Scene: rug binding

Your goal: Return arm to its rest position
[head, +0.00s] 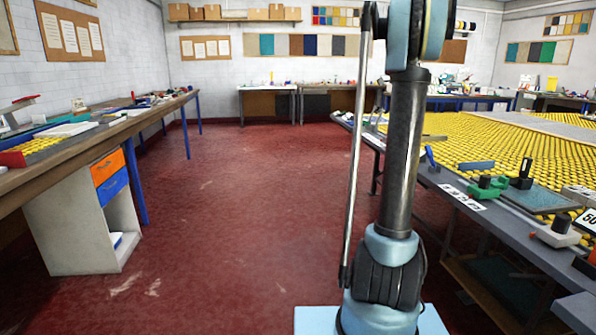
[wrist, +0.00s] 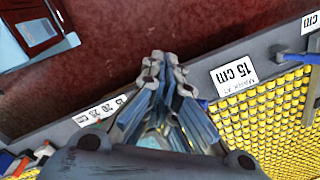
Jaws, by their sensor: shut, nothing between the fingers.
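My arm (head: 403,150) stands upright in the head view, right of the middle, with a thin rod along its left side. Its upper part runs out of the top of the picture. My gripper (wrist: 163,66) shows only in the wrist view; its fingers come together at the tips and hold nothing. It is above the edge of the grey worktable (wrist: 135,88), with the red floor (wrist: 180,25) beyond. Its height above the table is hard to tell.
The worktable (head: 440,185) on the right carries yellow material (head: 500,140), a green-based tool (head: 488,187) and other tools. A "15 cm" label (wrist: 233,76) lies near my gripper. A long bench (head: 75,147) stands left. The red floor (head: 230,200) between is clear.

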